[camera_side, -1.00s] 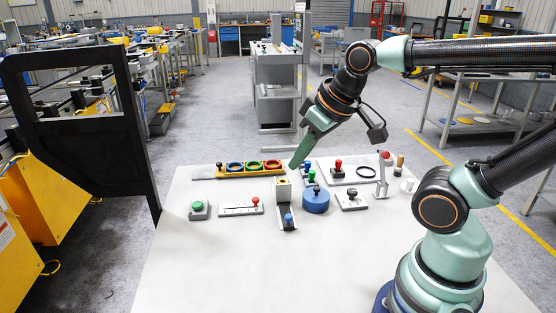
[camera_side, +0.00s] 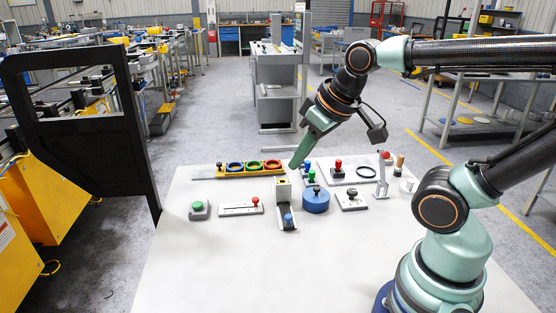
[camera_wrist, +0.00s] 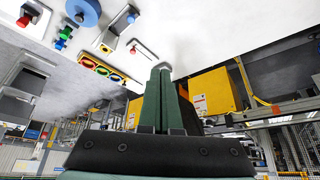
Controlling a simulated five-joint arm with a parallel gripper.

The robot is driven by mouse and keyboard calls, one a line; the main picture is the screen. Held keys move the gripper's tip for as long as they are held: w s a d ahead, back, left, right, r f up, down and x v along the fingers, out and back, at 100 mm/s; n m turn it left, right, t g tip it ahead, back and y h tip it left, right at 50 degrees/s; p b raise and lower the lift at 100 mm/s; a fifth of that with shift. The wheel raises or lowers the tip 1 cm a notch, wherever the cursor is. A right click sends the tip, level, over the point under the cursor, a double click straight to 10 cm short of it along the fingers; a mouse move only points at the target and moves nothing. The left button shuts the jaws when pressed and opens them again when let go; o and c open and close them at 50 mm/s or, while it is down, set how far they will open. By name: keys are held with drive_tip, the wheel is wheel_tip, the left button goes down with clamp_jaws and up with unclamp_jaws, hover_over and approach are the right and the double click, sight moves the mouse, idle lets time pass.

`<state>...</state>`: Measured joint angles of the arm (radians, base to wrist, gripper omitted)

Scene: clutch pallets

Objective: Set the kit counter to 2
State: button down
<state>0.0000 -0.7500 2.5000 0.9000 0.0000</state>
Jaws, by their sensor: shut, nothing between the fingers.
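My gripper (camera_side: 294,166) is shut and empty, its green fingers pointing down above the table behind a yellow-topped block. The shut fingers also show in the wrist view (camera_wrist: 161,72). I cannot tell for certain which device is the kit counter. No digits are readable.
A green button box (camera_side: 199,210) stands at the left. A yellow tray (camera_side: 224,175) with coloured rings lies at the back. A blue round drum (camera_side: 316,204), a lever box (camera_side: 351,202) and a grey stand (camera_side: 381,188) are to the right. The table's front is clear.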

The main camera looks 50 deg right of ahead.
drive_tip(key=c, duration=0.8)
unclamp_jaws()
drive_tip(key=shift+w, duration=0.15)
drive_tip(key=shift+o, duration=0.5)
drive_tip(key=shift+w+d+r, duration=0.15)
drive_tip(key=shift+w, duration=0.15)
drive_tip(key=g, duration=0.6)
hover_over(256, 198)
wheel_tip(256, 198, down, 11)
wheel_tip(256, 198, down, 12)
drive_tip(key=shift+r, duration=0.1)
clamp_jaws()
